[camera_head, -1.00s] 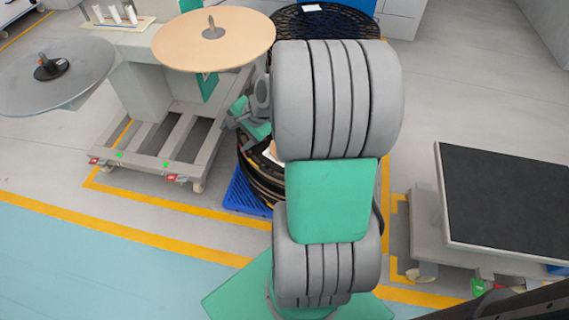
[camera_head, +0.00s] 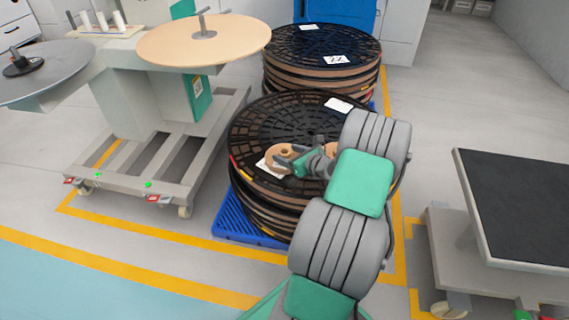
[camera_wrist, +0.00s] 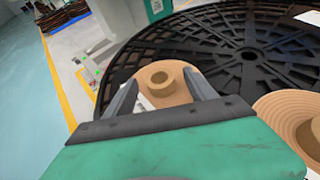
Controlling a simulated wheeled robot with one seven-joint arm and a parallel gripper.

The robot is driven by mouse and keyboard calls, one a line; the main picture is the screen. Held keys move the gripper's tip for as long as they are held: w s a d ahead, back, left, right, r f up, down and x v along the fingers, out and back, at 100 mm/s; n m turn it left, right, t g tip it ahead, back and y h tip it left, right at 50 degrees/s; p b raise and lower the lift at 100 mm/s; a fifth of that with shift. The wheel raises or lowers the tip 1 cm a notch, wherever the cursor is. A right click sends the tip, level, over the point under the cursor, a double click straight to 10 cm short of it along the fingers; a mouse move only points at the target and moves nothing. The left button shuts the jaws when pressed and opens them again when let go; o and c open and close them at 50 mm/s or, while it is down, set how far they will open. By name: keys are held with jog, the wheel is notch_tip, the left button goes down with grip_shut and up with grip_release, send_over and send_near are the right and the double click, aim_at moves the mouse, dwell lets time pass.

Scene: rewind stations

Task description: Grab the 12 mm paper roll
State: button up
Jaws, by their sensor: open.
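Two brown paper rolls lie on the black spoked top of the near reel stack (camera_head: 262,115). In the head view one roll (camera_head: 279,156) is at the left of my gripper (camera_head: 301,164) and the other (camera_head: 331,149) is partly hidden behind my arm. In the wrist view my open gripper (camera_wrist: 161,78) has its fingers on either side of the smaller-looking roll (camera_wrist: 163,90), which has a raised hollow core. The other roll (camera_wrist: 285,105) is at the right edge, partly cut off. No width marking is readable, so I cannot tell which is 12 mm. Contact is unclear.
A second reel stack (camera_head: 320,75) stands behind. A rewind stand with a tan disc (camera_head: 170,45) and a grey disc (camera_head: 45,82) is at the left. A dark-topped cart (camera_head: 520,205) is at the right. A blue pallet (camera_head: 240,222) lies under the near stack.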

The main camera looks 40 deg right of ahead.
jog(key=shift+r, duration=0.1)
jog(key=shift+c, duration=0.6)
grip_shut()
